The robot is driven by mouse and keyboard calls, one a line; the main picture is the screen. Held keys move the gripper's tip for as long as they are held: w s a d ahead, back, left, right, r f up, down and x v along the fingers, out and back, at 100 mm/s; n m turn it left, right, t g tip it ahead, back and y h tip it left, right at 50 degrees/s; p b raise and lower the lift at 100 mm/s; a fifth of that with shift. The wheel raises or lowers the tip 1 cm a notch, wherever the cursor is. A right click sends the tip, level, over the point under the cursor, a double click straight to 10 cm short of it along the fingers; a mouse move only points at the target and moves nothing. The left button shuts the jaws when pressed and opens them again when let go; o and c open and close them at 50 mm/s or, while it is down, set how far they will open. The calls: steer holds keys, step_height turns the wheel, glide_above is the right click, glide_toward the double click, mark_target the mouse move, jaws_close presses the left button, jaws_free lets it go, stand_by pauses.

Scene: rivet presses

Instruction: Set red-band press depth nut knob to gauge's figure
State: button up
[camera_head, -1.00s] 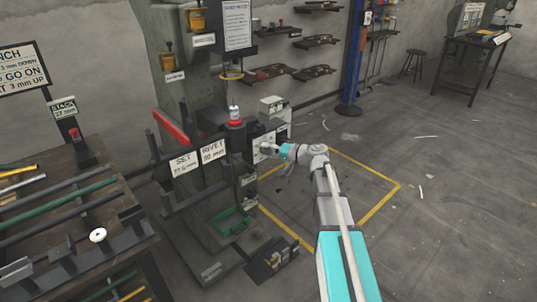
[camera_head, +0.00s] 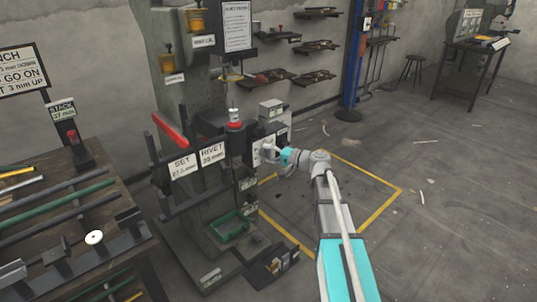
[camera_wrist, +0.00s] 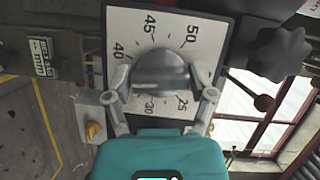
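The depth nut knob is a grey rounded knob (camera_wrist: 162,72) on a white dial plate (camera_wrist: 150,32) marked 25 to 50 in the wrist view. The knob's pointer cannot be made out. My gripper (camera_wrist: 161,76) has one finger on each side of the knob, with small gaps showing, so it looks open around it. In the head view my gripper (camera_head: 277,154) is at the dial plate on the press (camera_head: 235,120) with a red band. The gauge sign (camera_head: 62,110) at the left reads "STACK", apparently 37 mm.
A black star-shaped handle (camera_wrist: 275,52) and a ball-ended lever (camera_wrist: 264,103) are right of the dial. SET (camera_head: 183,164) and RIVET (camera_head: 212,153) signs stand left of the press. A workbench (camera_head: 110,262) with bars is at the left. The floor to the right is mostly clear.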

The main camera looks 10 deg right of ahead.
steer(key=shift+o, duration=1.3)
steer(key=shift+n+p, duration=0.35)
steer(key=shift+n, duration=0.05)
